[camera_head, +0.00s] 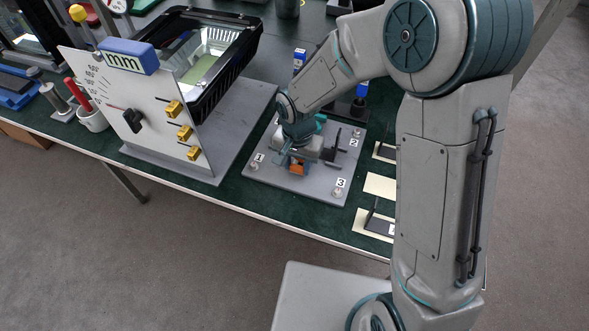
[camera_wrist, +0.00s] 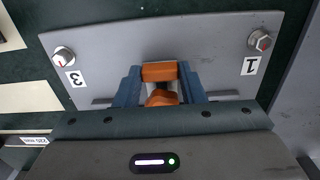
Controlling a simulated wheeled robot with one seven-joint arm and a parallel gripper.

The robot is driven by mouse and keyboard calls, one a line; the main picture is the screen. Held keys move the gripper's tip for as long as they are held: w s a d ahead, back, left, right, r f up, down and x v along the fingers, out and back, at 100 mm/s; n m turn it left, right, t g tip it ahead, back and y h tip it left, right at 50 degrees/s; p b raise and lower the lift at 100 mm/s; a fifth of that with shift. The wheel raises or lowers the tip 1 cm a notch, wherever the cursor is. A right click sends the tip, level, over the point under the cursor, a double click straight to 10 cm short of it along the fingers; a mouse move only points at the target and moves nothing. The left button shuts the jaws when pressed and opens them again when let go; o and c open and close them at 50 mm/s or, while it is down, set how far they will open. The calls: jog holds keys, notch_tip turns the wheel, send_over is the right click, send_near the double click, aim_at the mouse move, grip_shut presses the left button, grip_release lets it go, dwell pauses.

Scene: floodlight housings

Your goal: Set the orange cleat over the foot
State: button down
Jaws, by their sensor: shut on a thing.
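The orange cleat (camera_head: 297,170) is between the fingers of my gripper (camera_head: 290,163), low over the grey numbered plate (camera_head: 312,186). In the wrist view the cleat (camera_wrist: 159,72) shows between the two blue fingers of my gripper (camera_wrist: 160,88), which are shut on it. Its front part lies over the plate (camera_wrist: 205,50); I cannot tell whether it touches. A dark bracket (camera_head: 332,154) stands on the plate, right of my gripper. The foot cannot be told apart clearly; my gripper hides what lies under it.
Bolts stand near label 1 (camera_wrist: 258,41) and label 3 (camera_wrist: 64,56); label 2 (camera_head: 353,142) is at the plate's right. A white panel with yellow clips (camera_head: 150,115) and a black floodlight housing (camera_head: 205,55) stand left. Cream pads (camera_head: 380,185) lie right.

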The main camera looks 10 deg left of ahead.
aim_at(297, 167)
jog(key=c, duration=0.9)
grip_release()
jog(key=shift+r, duration=0.1)
notch_tip(297, 167, up, 14)
jog(key=shift+f, duration=0.15)
jog(key=s+d+r+t, duration=0.1)
jog(key=s+d+r, duration=0.1)
jog(key=d, duration=0.6)
jog(key=s+d+r+n+t+p, duration=0.1)
jog(key=s+d+r, duration=0.1)
jog(key=s+d, duration=0.3)
jog(key=s+d+r, duration=0.2)
jog(key=s+d, duration=0.1)
jog(key=d, duration=0.8)
jog(key=shift+s+d+r+t+p, duration=0.1)
jog(key=shift+s+d+t+p, duration=0.2)
jog(key=shift+s+d+t, duration=0.1)
